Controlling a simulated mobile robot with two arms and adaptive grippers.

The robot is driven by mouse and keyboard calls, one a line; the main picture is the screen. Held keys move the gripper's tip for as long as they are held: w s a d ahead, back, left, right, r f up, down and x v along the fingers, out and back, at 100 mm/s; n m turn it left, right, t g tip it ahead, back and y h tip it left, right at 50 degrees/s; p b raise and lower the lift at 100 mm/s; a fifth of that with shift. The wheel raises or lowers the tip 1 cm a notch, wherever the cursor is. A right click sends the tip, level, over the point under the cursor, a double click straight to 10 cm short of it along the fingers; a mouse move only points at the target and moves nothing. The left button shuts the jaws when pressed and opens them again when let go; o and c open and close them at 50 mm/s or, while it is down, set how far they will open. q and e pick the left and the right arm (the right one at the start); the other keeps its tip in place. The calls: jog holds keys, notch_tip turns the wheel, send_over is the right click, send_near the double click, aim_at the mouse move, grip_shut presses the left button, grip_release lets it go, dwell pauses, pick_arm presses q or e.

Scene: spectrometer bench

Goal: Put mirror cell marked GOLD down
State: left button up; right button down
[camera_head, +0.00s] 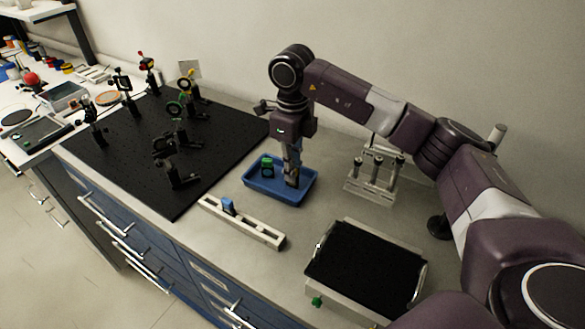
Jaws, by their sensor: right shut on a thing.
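My right gripper (291,178) points straight down over the right half of a blue tray (262,191). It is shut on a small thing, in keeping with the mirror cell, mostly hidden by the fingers. I cannot read a GOLD mark on it, nor tell whether it touches the tray floor. A small dark piece with a green top (267,164) stands in the left part of the tray, just left of the fingers. My left gripper is not in view.
A black breadboard (225,143) with several optical mounts is to the left. A pale rail (258,232) with a blue piece lies in front of the tray. A clear rack (372,182) stands right, a black-topped platform (365,265) front right. Bare bench lies between them.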

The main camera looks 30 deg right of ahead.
jog(key=c, duration=2)
grip_release()
jog(key=shift+f, duration=0.1)
jog(key=shift+r, duration=0.35)
notch_tip(320, 180, up, 6)
jog(key=shift+w+r+b, duration=0.1)
jog(key=shift+r+b, duration=0.1)
jog(key=shift+b, duration=0.75)
notch_tip(320, 180, up, 5)
jog(key=shift+r, duration=0.15)
